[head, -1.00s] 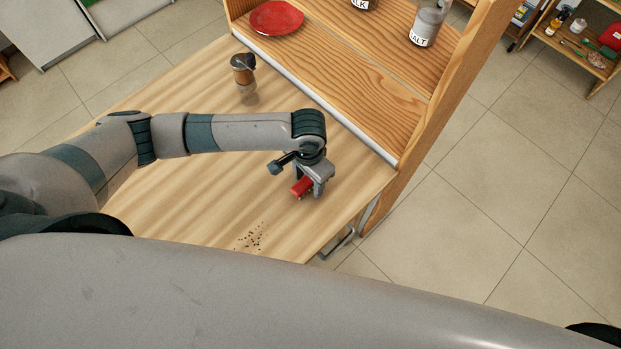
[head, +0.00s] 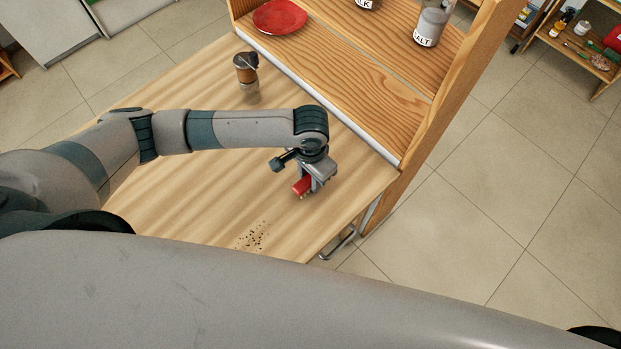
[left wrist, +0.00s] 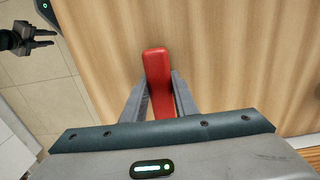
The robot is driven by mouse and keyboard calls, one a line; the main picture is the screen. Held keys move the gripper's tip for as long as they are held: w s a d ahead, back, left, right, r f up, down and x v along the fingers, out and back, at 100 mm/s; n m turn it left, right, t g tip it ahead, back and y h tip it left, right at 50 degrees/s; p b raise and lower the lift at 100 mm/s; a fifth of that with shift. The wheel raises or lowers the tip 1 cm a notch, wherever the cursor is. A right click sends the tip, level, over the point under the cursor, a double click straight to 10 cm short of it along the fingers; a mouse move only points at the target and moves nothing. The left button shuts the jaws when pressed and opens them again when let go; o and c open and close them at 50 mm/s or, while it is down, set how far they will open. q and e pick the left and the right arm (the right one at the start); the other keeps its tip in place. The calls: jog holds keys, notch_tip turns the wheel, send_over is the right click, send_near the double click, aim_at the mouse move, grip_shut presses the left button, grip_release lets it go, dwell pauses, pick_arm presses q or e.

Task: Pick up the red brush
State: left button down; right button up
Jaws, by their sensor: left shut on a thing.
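The red brush (head: 302,187) is at the wooden table, near its right edge, in the head view. My left gripper (head: 312,186) is over it with its fingers on either side. In the left wrist view the red brush (left wrist: 158,75) lies between the two fingers of my left gripper (left wrist: 160,97), which are shut on it. Only the red part shows clearly; the bristles are mostly hidden. I cannot tell whether the brush touches the table. My right gripper (left wrist: 28,40) shows at the upper left of the left wrist view, away from the brush, with its fingers apart.
Dark crumbs (head: 252,236) lie on the table (head: 190,205) near its front. A wooden shelf (head: 345,75) with a red plate (head: 279,16) and a salt jar (head: 430,24) borders the table's far right side.

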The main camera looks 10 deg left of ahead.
pick_arm(q)
jog(key=r, duration=0.1)
jog(key=r+b, duration=0.1)
jog(key=r, duration=0.1)
jog(key=shift+w+d+r, duration=0.2)
jog(key=w+d+r+b, duration=0.3)
jog(key=w+d+r, duration=0.3)
jog(key=w+d, duration=0.1)
jog(key=shift+w+d+r+b, duration=0.15)
jog(key=shift+d+r+b, duration=0.25)
jog(key=shift+d, duration=0.35)
jog(key=c, duration=2.3)
grip_release()
jog(key=shift+c, duration=0.3)
jog(key=shift+a, duration=0.15)
